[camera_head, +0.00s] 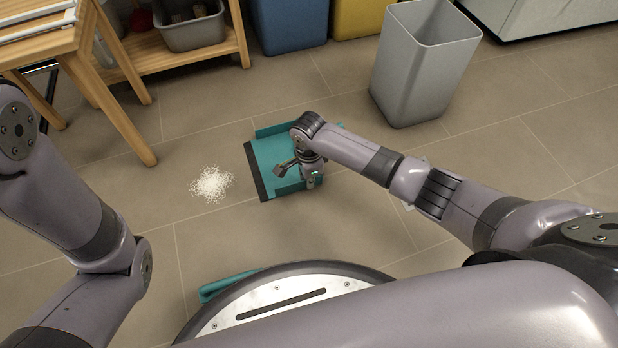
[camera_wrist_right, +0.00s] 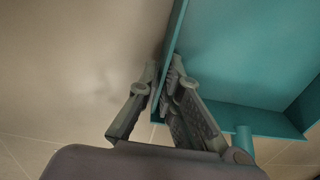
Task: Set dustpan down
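The teal dustpan (camera_head: 268,152) has a dark front lip facing left and lies level at or just above the tiled floor; I cannot tell if it touches. It also fills the upper right of the right wrist view (camera_wrist_right: 250,60). My right gripper (camera_head: 296,172) is at its near side. In the right wrist view, the gripper's fingers (camera_wrist_right: 164,82) are on either side of the dustpan's thin side wall and look closed on it. A pile of white bits (camera_head: 211,184) lies on the floor left of the lip. My left arm is at the left; its gripper is out of view.
A grey bin (camera_head: 425,65) stands beyond the dustpan to the right. Blue (camera_head: 290,25) and yellow (camera_head: 358,17) bins are at the back. A wooden table (camera_head: 85,70) is at upper left. A teal object (camera_head: 226,285) lies partly hidden by my base. Floor around the dustpan is mostly clear.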

